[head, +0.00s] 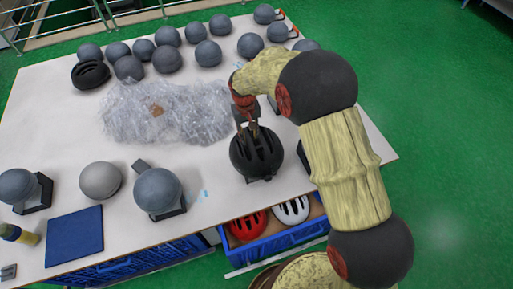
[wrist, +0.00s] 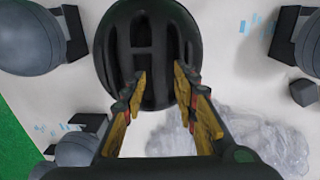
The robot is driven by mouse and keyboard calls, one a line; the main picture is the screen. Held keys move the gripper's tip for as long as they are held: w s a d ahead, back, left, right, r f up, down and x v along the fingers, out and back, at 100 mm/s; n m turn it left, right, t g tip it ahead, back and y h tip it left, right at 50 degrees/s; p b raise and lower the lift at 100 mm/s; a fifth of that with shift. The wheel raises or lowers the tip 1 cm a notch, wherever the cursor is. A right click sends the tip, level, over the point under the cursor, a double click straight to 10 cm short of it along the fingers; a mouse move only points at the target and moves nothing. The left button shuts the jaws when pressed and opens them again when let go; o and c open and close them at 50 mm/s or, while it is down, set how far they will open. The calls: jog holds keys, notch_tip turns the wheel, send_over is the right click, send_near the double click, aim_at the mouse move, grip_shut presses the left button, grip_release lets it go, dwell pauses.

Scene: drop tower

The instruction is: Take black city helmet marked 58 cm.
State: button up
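A black helmet (head: 257,157) with long vents sits on a stand near the table's front edge. It fills the upper middle of the wrist view (wrist: 150,50). My gripper (head: 249,131) is over this helmet, pointing down. In the wrist view my gripper (wrist: 160,72) has its fingers apart, with the tips over the vents; I cannot tell whether they touch it. A second black helmet (head: 90,73) lies at the back left of the table. No size marking is readable on either helmet.
Grey ball-shaped forms (head: 167,59) stand along the back, and several more (head: 100,180) at the front left. Crumpled clear wrap (head: 175,112) lies mid-table. A blue drawer (head: 275,243) below holds a red helmet (head: 248,226) and a white helmet (head: 291,210). A blue mat (head: 75,235) lies front left.

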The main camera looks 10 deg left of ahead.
aim_at(250, 141)
jog(key=f, duration=0.3)
jog(key=shift+w+f, duration=0.2)
jog(key=shift+f, duration=0.05)
jog(key=shift+c, duration=1.4)
jog(key=c, duration=0.4)
grip_shut()
